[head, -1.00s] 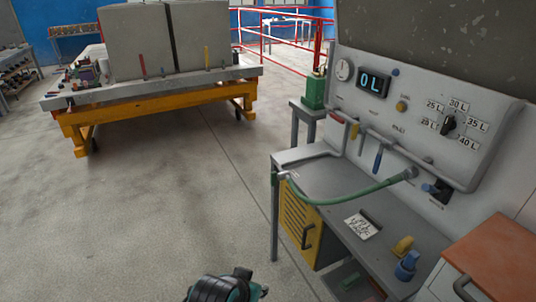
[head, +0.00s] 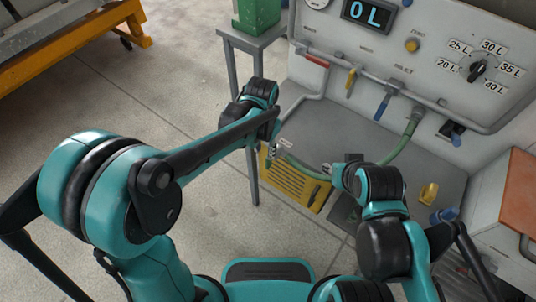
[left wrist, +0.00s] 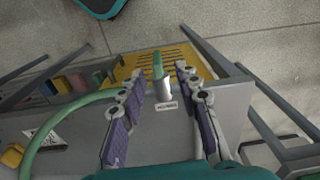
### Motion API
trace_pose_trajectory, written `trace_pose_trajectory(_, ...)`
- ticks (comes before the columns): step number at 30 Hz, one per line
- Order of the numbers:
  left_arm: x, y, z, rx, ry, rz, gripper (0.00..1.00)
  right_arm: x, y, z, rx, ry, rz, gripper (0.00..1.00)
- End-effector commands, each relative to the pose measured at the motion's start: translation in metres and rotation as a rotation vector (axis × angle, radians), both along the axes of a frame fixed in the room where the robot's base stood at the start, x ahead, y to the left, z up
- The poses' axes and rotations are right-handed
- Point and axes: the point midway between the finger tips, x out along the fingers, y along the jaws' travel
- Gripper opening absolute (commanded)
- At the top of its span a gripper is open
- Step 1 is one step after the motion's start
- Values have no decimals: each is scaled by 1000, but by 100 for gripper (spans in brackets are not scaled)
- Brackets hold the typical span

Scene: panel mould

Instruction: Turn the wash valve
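The panel (head: 420,65) carries a red valve handle (head: 318,60), a yellow one (head: 350,79) and a blue one (head: 383,104) on its pipes. Their labels are too small to read, so I cannot tell which is the wash valve. My left gripper (head: 273,148) is at the bench's left edge, below the red handle. In the left wrist view its fingers (left wrist: 165,112) are apart, with the metal hose nozzle (left wrist: 163,88) beyond or between them; contact is unclear. My right gripper (head: 335,171) is over the green hose (head: 402,147); its finger state is unclear.
The grey bench (head: 335,130) lies below the panel, with a yellow slatted box (head: 290,180) beneath. A green container (head: 257,12) stands on a side stand. A dial (head: 478,70) and a display reading 0 L (head: 366,13) are on the panel.

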Motion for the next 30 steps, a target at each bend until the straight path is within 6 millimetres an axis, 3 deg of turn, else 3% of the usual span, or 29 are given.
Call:
trace_pose_trajectory(5,3,-13,-11,13,33,-36,33,0,0,5,0,0,0,33)
trace_pose_trajectory(18,3,-13,-77,14,34,-36,33,0,0,-20,0,0,0,33)
trace_pose_trajectory(30,3,-13,-86,13,34,-36,33,0,0,-21,0,0,0,33)
